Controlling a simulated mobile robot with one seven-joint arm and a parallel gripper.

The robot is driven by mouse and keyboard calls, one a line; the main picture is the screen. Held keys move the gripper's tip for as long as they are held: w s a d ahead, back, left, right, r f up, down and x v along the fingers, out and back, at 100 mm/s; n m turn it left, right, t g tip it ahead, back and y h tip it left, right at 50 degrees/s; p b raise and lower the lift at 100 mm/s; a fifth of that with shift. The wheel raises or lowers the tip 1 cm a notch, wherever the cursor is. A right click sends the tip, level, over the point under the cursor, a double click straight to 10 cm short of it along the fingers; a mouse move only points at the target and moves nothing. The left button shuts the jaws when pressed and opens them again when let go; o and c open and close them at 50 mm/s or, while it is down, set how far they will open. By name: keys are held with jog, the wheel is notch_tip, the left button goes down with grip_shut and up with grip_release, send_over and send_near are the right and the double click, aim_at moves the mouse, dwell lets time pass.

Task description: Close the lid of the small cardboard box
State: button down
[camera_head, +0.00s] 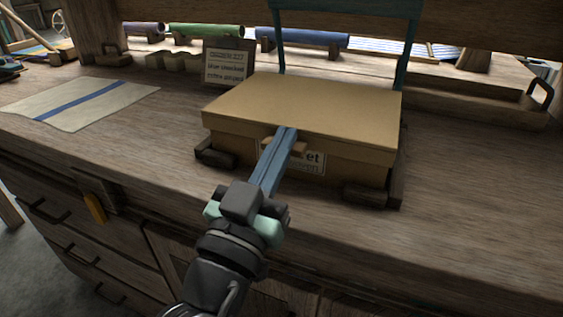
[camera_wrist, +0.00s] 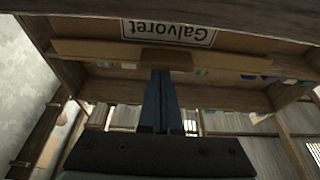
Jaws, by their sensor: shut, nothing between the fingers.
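The small cardboard box (camera_head: 345,165) stands on the wooden bench top, with a printed label on its front partly hidden behind my fingers. Its tan lid (camera_head: 310,105) lies over the top and looks flat; I cannot tell whether it is pressed fully down. A small tab (camera_head: 299,146) sticks out at the lid's front edge. My gripper (camera_head: 289,132) is shut and empty, its blue-grey fingers reaching the lid's front edge by the tab. In the wrist view the shut fingers (camera_wrist: 160,80) point at the tab (camera_wrist: 166,60), and the label (camera_wrist: 170,32) reads upside down.
Dark wooden corner blocks (camera_head: 372,194) surround the box's base. A written card (camera_head: 226,63) stands behind it at the left. A striped cloth (camera_head: 75,102) lies flat at the left. Teal uprights (camera_head: 410,45) rise behind the box.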

jog(key=shift+f+b, duration=0.55)
jog(key=shift+b, duration=0.25)
jog(key=shift+r, duration=0.1)
notch_tip(320, 180, up, 5)
jog(key=p, duration=0.4)
jog(key=f+b+v, duration=0.1)
jog(key=b+v, duration=0.1)
jog(key=v, duration=0.8)
jog(key=s+d+r+n+t+y+p, duration=0.1)
jog(key=d+r+t+y+p, duration=0.1)
jog(key=r+p, duration=1.8)
jog(key=s+d+r+n+t+y+p, duration=0.2)
jog(key=r+p, duration=1.9)
jog(key=r, duration=2.3)
jog(key=d+t+y, duration=0.1)
jog(key=t+y, duration=0.1)
jog(key=shift+s+r+n+t+y, duration=0.15)
jog(key=shift+r+n+t+y, duration=0.15)
jog(key=shift+r+y, duration=0.1)
